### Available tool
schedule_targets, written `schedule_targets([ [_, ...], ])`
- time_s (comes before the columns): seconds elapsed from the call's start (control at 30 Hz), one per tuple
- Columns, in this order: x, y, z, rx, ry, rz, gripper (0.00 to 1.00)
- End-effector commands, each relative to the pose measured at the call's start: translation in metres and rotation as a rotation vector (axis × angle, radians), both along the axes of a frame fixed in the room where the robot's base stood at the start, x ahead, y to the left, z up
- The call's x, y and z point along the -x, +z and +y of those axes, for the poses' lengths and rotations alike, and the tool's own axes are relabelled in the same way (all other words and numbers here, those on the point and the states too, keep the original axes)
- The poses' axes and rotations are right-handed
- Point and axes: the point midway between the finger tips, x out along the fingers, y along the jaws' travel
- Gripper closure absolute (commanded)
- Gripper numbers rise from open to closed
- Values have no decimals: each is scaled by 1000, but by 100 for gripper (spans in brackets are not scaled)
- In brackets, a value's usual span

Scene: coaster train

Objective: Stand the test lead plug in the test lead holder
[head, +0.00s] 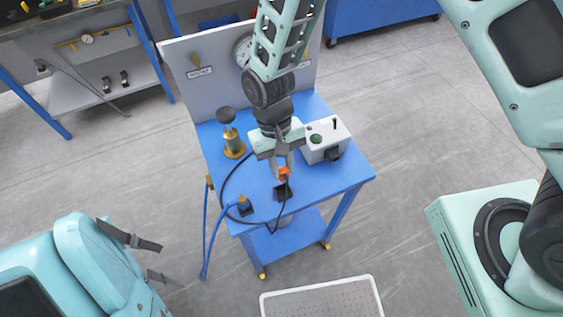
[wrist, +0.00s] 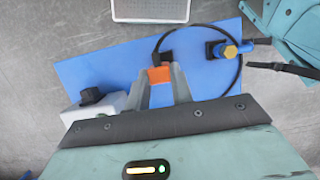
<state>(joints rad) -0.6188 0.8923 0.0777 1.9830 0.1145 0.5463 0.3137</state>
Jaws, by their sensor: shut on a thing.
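The test lead plug (head: 284,173) has an orange body with a black cable that loops over the blue bench top. My gripper (head: 283,168) is shut on it and holds it above the front part of the bench. In the wrist view the orange plug (wrist: 158,75) sits between the fingertips of my gripper (wrist: 160,82). A small black block (head: 283,192), which looks like the test lead holder, stands on the bench just in front of and below the plug. In the wrist view a black part (wrist: 167,57) shows right beyond the plug; I cannot tell whether they touch.
A white box (head: 325,138) with a black knob stands at the bench's right. A brass valve with a dark knob (head: 229,130) stands back left. A brass and blue hose fitting (head: 243,205) is at the front left. A grey panel (head: 200,75) with a gauge stands behind.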

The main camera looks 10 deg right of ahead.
Motion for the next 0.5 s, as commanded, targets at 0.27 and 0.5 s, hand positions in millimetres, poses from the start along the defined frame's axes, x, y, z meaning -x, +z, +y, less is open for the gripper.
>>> schedule_targets([
  [0.27,0,-28,0,0,0,0,100],
  [0.5,0,-48,0,0,0,0,100],
])
